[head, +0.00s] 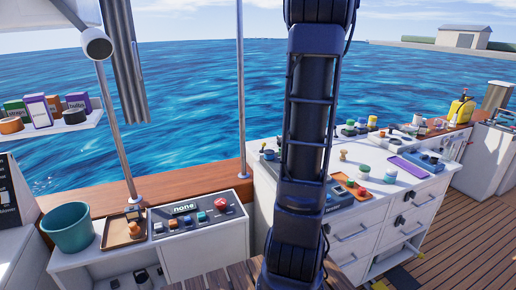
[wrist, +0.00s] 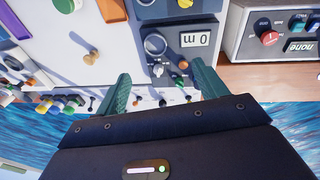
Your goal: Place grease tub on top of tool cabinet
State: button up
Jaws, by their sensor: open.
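The white tool cabinet (head: 370,225) with drawers stands right of centre in the head view. Its crowded top also fills much of the wrist view (wrist: 112,62). I cannot tell which tub, if any, is the grease tub. My gripper (wrist: 162,88) shows in the wrist view with its two green fingers wide apart and nothing between them. It is above the cabinet top, near a dark panel reading "0 m" (wrist: 170,45). In the head view my arm hides part of the cabinet.
A control box (head: 190,220) reading "none" stands left of the cabinet, beside a brown tray (head: 123,230) and a teal bucket (head: 68,228). A purple tray (head: 408,167) and several small parts crowd the cabinet top. A yellow bottle (head: 460,110) stands at the far right.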

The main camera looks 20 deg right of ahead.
jog(key=s+a+r+t, duration=0.15)
jog(key=a+r, duration=0.25)
jog(key=a, duration=0.8)
jog(key=s+a+m+t+y, duration=0.1)
jog(key=s+a+t, duration=0.1)
jog(key=s+a, duration=1.5)
jog(key=a, duration=0.4)
jog(key=shift+s+a+f, duration=0.3)
jog(key=shift+f, duration=0.1)
